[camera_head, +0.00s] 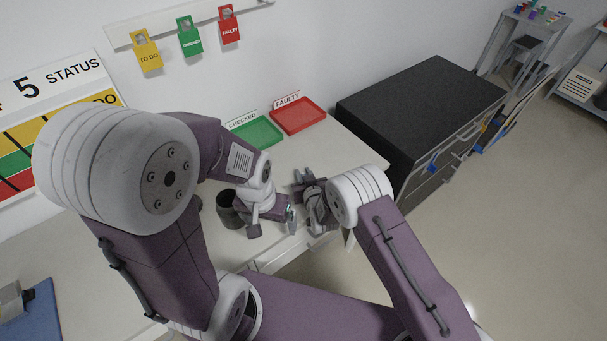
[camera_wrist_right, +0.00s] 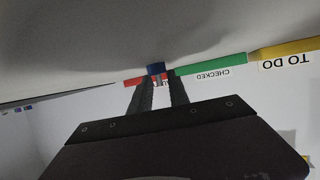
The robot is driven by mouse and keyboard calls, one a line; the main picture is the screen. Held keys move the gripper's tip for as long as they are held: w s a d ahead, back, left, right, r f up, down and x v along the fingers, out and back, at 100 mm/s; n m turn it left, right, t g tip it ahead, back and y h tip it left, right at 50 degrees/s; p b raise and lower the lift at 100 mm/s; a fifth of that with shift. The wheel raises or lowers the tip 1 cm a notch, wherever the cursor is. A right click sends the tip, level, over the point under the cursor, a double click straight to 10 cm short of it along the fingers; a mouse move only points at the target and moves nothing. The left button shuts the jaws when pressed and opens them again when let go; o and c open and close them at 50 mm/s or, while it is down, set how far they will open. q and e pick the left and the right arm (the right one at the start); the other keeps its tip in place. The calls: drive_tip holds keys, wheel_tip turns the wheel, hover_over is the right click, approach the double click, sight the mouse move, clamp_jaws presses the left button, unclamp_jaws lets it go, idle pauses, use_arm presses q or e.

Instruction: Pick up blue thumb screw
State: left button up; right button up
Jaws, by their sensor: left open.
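A small blue thing (camera_wrist_right: 155,69), which looks like the blue thumb screw, shows at the fingertips of my right gripper (camera_wrist_right: 160,84) in the right wrist view. A narrow gap shows between the dark fingers; I cannot tell whether they press on it. In the head view my right gripper (camera_head: 304,184) is over the worktop below the trays, and I cannot make out the screw there. My left gripper (camera_head: 274,220) is open, just to the lower left of the right gripper and close to it.
A green tray (camera_head: 257,134) and a red tray (camera_head: 299,116) lie at the back of the worktop (camera_head: 210,262). A dark round thing (camera_head: 228,209) stands left of my left gripper. A black-topped cabinet (camera_head: 420,105) stands at the right. A blue mat (camera_head: 35,318) lies at the lower left.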

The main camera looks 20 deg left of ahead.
clamp_jaws()
drive_tip(key=shift+w+f, duration=0.15)
drive_tip(key=shift+f, duration=0.1)
drive_tip(key=shift+r, duration=0.4)
wheel_tip(320, 180, up, 3)
drive_tip(key=shift+w+r, duration=0.1)
drive_tip(key=w+d+r, duration=0.1)
drive_tip(key=d+r, duration=0.6)
drive_tip(key=d, duration=0.4)
drive_tip(key=shift+d+b, duration=0.3)
drive_tip(key=shift+b, duration=0.05)
